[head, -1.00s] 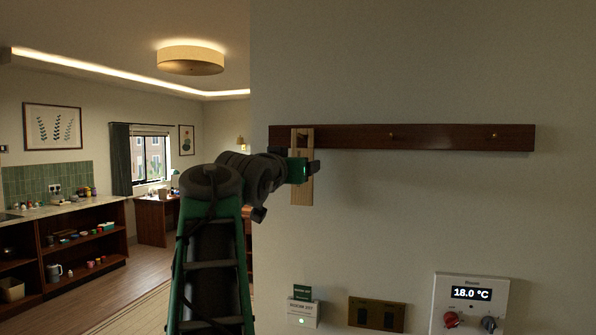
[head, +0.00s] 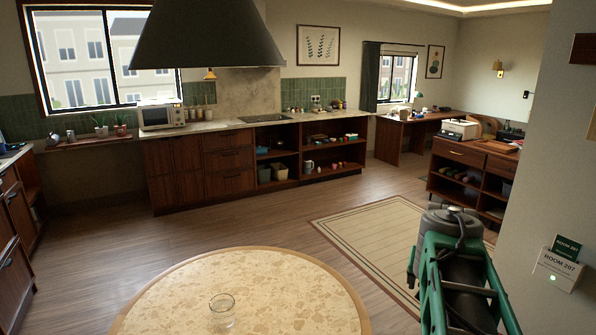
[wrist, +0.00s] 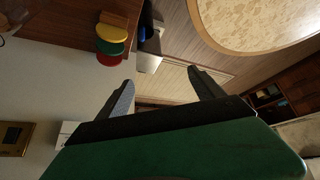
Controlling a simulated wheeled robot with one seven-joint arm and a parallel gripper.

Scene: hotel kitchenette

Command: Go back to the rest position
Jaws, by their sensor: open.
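My gripper (wrist: 161,80) shows in the wrist view with its two grey fingers spread apart. Nothing is between the fingertips; floor and a pale rug lie in the background behind them. In the head view my green arm stands at the lower right, and the gripper itself is not visible there. At the right edge of the head view, the end of a dark wooden wall rail (head: 587,48) shows, with a sliver of a pale wooden piece (head: 592,125) below it.
A round stone-topped table (head: 270,285) with a clear glass (head: 222,308) stands in front. A wall with a room sign (head: 558,268) is close on the right. Dark cabinets (head: 175,172) line the back. Open floor and a rug (head: 370,235) lie between.

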